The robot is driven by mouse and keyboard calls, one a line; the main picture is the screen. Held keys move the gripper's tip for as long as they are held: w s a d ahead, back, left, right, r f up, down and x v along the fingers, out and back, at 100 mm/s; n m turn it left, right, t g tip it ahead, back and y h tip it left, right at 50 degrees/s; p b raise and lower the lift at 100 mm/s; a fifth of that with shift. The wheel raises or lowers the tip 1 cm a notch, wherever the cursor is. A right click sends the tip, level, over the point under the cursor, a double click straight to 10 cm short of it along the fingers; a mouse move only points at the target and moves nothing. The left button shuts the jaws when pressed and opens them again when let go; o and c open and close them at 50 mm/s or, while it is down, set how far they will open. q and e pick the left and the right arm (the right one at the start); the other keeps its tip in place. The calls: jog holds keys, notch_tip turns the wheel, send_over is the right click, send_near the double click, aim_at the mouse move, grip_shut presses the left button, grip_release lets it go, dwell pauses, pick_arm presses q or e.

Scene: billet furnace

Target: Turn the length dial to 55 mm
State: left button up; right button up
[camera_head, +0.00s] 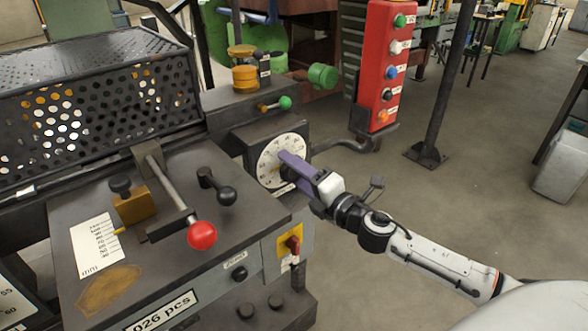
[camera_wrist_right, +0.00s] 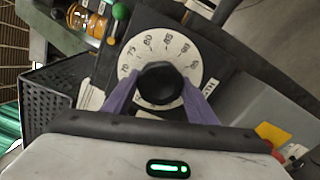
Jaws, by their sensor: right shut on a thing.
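The length dial is a white round scale (camera_head: 268,160) with dark marks on a black box in the middle of the head view. In the right wrist view the scale (camera_wrist_right: 187,52) shows numbers such as 75, 80 and 85 around a black knob (camera_wrist_right: 160,84). My right gripper (camera_head: 287,172) is at the dial, its purple fingers on either side of the knob and shut on it. The fingers also show in the right wrist view (camera_wrist_right: 160,98). The pointer and the 55 mark cannot be made out. My left gripper is not in view.
A red-knobbed lever (camera_head: 202,235) and a black-knobbed lever (camera_head: 226,195) stand on the machine top left of the dial. A green-knobbed lever (camera_head: 285,102) is above it. A red button box (camera_head: 381,65) hangs behind. Floor to the right of the dial is open.

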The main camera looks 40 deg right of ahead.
jog(key=shift+n, duration=0.3)
jog(key=o, duration=1.1)
jog(key=shift+c, duration=0.2)
jog(key=s+b, duration=0.1)
jog(key=s, duration=0.9)
jog(key=shift+s+d+b, duration=0.15)
jog(key=shift+d+b, duration=0.2)
jog(key=shift+d, duration=0.05)
